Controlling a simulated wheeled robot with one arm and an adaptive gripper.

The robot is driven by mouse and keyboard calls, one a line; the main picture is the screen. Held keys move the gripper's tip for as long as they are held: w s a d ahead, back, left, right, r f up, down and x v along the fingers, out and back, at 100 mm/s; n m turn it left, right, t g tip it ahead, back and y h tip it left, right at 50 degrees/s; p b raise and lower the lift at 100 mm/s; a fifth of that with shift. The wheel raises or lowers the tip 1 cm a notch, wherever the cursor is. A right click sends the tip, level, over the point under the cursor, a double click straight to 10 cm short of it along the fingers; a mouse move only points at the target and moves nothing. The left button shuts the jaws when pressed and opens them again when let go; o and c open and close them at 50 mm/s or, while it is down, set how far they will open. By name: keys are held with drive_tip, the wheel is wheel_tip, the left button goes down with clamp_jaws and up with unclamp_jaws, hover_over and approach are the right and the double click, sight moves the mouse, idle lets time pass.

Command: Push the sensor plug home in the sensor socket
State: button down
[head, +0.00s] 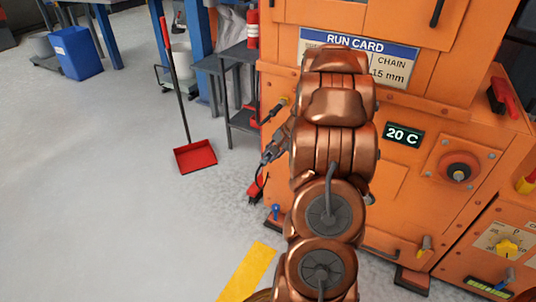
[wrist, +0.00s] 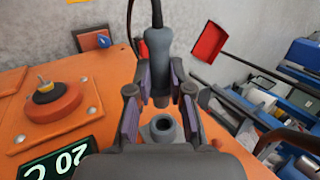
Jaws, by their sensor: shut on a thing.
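The sensor plug (wrist: 157,50) is a dark blue-grey body with a black cable leaving its top in the wrist view. My gripper (wrist: 159,88) has its purple-padded fingers on both sides of the plug and is shut on it. The sensor socket (wrist: 163,130) is a short grey round fitting with an open mouth, on the orange machine just beyond the plug's tip. The tip looks close to the mouth and apart from it; the exact gap is hard to tell. In the head view my gripper (head: 274,148) is beside the machine's left edge, partly hidden by my arm.
The orange machine (head: 400,165) fills the right, with a 20 C display (head: 403,135) and a red round knob (head: 458,168). A grey shelf (head: 240,88) stands behind my gripper. A red dustpan (head: 195,156) stands on the floor. The floor at left is mostly clear.

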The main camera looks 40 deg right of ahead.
drive_tip(key=shift+w+d+r+p, duration=0.1)
drive_tip(key=shift+w+d+p, duration=0.05)
drive_tip(key=shift+d, duration=0.2)
drive_tip(key=shift+w+d+r+p, duration=0.1)
drive_tip(key=shift+d+p, duration=0.05)
drive_tip(key=shift+d, duration=0.2)
drive_tip(key=shift+w+d+f, duration=0.1)
drive_tip(key=shift+d+f, duration=0.05)
drive_tip(key=shift+d, duration=0.35)
drive_tip(key=shift+p, duration=0.95)
idle(0.8)
drive_tip(key=shift+w+d+p, duration=0.25)
drive_tip(key=shift+d+p, duration=0.3)
drive_tip(key=shift+d, duration=0.3)
drive_tip(key=shift+w+d+p, duration=0.25)
drive_tip(key=shift+d+p, duration=0.3)
drive_tip(key=shift+d, duration=0.25)
idle(0.5)
drive_tip(key=c, duration=1)
unclamp_jaws()
drive_tip(key=shift+a, duration=0.1)
drive_tip(key=a+b, duration=0.1)
drive_tip(key=s+a+b, duration=0.1)
drive_tip(key=shift+a+f, duration=0.15)
drive_tip(key=shift+a, duration=0.25)
drive_tip(key=shift+a+b, duration=0.1)
drive_tip(key=shift+b, duration=0.95)
